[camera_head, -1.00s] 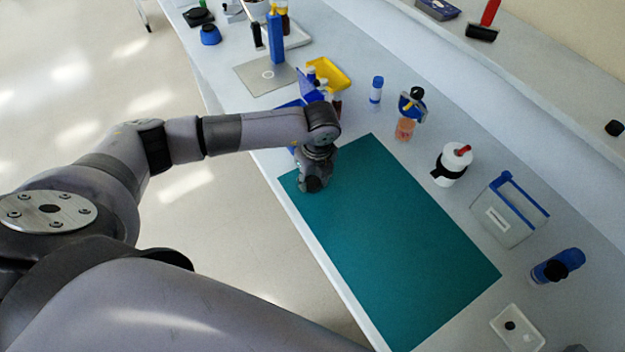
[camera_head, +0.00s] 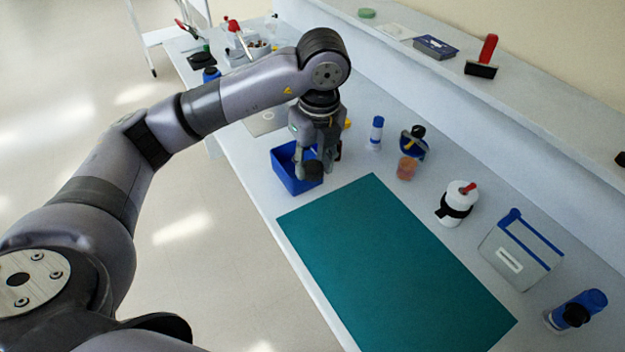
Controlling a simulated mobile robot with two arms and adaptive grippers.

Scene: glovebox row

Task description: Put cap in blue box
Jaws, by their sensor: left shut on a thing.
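The blue box (camera_head: 283,168) stands on the bench just beyond the left corner of the green mat. My left gripper (camera_head: 315,158) points down beside and partly in front of the box, hiding its right side. It is shut on a small dark cap (camera_head: 313,171), which shows at the fingertips in front of the box's right part. I cannot tell whether the cap is above the box opening or just beside it. My right gripper is not in view.
The green mat (camera_head: 390,260) is bare. A blue-capped tube (camera_head: 376,134), an orange-based item (camera_head: 406,168), a white bottle (camera_head: 455,204) and a clear blue-handled container (camera_head: 520,252) stand along its right. A shelf (camera_head: 520,100) runs behind; more items crowd the far end.

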